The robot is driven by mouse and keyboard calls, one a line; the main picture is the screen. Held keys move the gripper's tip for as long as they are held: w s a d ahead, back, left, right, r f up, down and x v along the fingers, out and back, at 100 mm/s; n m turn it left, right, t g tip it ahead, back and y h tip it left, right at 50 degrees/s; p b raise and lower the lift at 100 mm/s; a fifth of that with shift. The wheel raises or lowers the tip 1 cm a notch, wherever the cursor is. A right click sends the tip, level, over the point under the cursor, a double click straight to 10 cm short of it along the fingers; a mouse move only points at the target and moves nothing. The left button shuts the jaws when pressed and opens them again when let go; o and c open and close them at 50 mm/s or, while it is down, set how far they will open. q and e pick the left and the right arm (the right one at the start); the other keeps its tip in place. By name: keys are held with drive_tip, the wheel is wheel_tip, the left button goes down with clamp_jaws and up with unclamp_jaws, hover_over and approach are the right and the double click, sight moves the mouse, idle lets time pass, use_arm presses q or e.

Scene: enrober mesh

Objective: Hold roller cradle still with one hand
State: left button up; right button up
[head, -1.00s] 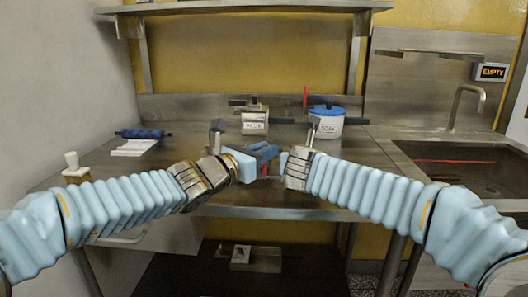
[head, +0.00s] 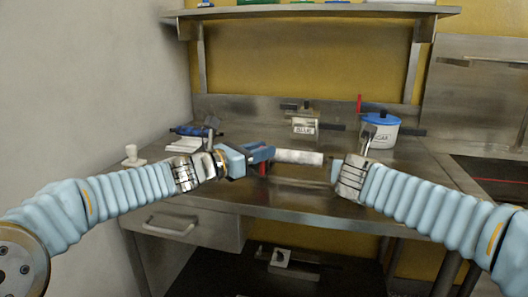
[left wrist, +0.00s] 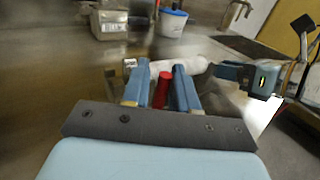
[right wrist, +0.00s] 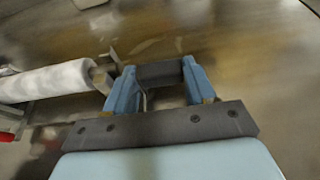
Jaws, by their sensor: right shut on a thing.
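A white roller (head: 298,157) lies crosswise between my two grippers at the counter's front. It also shows in the left wrist view (left wrist: 190,65) and the right wrist view (right wrist: 45,80). The metal cradle below it is mostly hidden. My left gripper (head: 262,155) is at the roller's left end, its fingers apart on either side of a red handle (left wrist: 163,90); I cannot tell whether they touch it. My right gripper (head: 337,170) is at the right end, shut on a dark cylindrical grip (right wrist: 160,73) beside the roller.
A blue roll (head: 190,130) and a white-topped object (head: 131,156) are on the left. The sink (head: 490,175) is at right. Open counter lies behind the roller.

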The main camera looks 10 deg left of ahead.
use_arm(q)
drive_tip(key=shift+o, duration=0.6)
drive_tip(key=v, duration=1.2)
drive_tip(key=shift+w, duration=0.1)
